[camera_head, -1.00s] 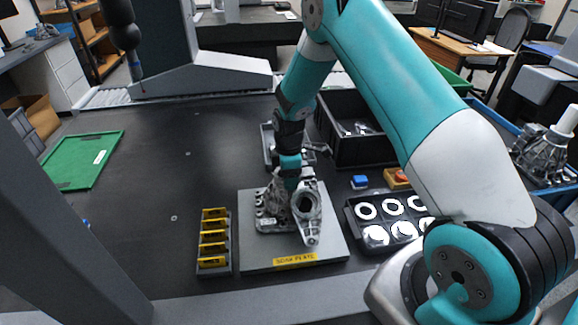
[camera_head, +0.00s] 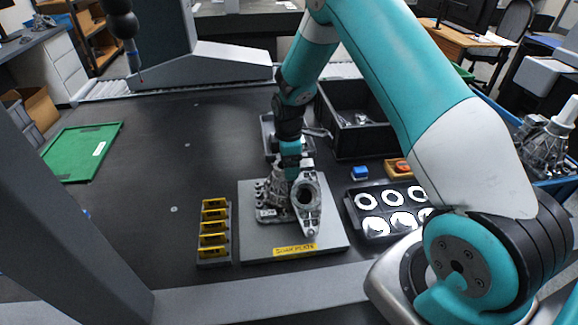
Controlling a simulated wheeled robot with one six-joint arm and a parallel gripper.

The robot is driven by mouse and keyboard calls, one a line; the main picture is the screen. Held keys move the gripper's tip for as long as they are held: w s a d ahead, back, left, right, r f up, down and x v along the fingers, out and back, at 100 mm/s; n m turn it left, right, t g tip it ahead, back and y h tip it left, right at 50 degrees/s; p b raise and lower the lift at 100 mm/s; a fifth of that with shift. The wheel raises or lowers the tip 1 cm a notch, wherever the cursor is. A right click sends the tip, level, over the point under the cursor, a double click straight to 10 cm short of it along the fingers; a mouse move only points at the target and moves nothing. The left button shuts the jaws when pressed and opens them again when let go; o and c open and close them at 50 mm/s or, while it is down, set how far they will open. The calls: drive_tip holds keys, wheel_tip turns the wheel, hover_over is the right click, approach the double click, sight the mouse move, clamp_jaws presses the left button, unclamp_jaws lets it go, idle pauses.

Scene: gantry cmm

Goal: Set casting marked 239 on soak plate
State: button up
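The grey soak plate (camera_head: 252,241) lies on the dark table, with a yellow label reading SOAK PLATE on its front edge. A grey metal casting (camera_head: 306,200) with a round bore and a pointed lower end is over the plate, beside a lower metal part (camera_head: 268,213) with a small light tag. I cannot tell whether these are one piece, and the tag's number is too small to read surely. My gripper (camera_head: 291,176) points down at the top of the casting, behind its upper part. Its fingers are mostly hidden, so their opening and any grip are unclear.
A rack with yellow pieces (camera_head: 214,232) stands left of the plate. A black tray of white rings (camera_head: 352,211) is at right, near a blue block (camera_head: 360,173). A black bin (camera_head: 350,147) stands behind. A green mat (camera_head: 74,156) lies far left; table between is clear.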

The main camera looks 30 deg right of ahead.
wheel_tip(320, 180, up, 10)
drive_tip(key=r+b, duration=0.1)
drive_tip(key=b, duration=0.1)
drive_tip(key=s+a+r+m+y, duration=0.1)
drive_tip(key=s+a+r+m, duration=0.1)
drive_tip(key=s+a+r, duration=0.5)
drive_tip(key=s+a+r+m+y, duration=0.1)
drive_tip(key=s+a+r, duration=0.1)
drive_tip(key=s+a, duration=0.2)
drive_tip(key=s+a+r+m+y, duration=0.1)
drive_tip(key=s+a+r+m, duration=0.1)
drive_tip(key=s, duration=0.9)
drive_tip(key=s+a+r+m+y, duration=0.1)
drive_tip(key=s+a+r, duration=0.2)
drive_tip(key=s+a, duration=0.2)
drive_tip(key=s, duration=0.2)
drive_tip(key=shift+s+a, duration=0.35)
drive_tip(key=shift+r, duration=0.1)
